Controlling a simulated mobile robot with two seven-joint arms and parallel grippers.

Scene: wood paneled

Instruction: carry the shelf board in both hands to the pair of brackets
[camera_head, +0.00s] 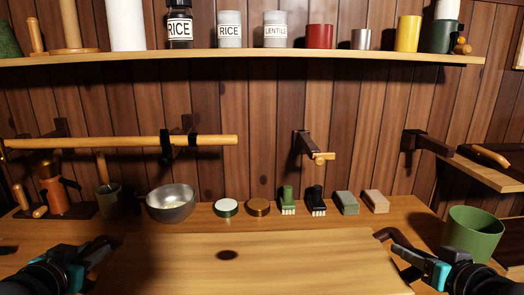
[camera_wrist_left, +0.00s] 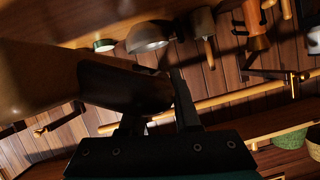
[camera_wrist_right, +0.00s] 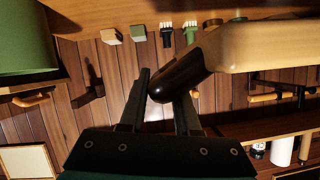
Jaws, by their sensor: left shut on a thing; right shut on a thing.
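The pale wooden shelf board (camera_head: 250,272) lies level across the bottom of the head view, with a dark round spot on it. My left gripper (camera_head: 104,246) is shut on its left end, and my right gripper (camera_head: 385,236) is shut on its right end. The left wrist view shows a dark board end (camera_wrist_left: 125,85) at the fingers; the right wrist view shows the other dark end (camera_wrist_right: 180,75) between the fingers. Two dark brackets stick out from the wall beyond the board: one mid-wall (camera_head: 307,145), with a short light peg at its front, and one further right (camera_head: 425,142).
A wooden rail (camera_head: 120,142) runs along the left wall. A loaded upper shelf (camera_head: 260,55) spans above the brackets.

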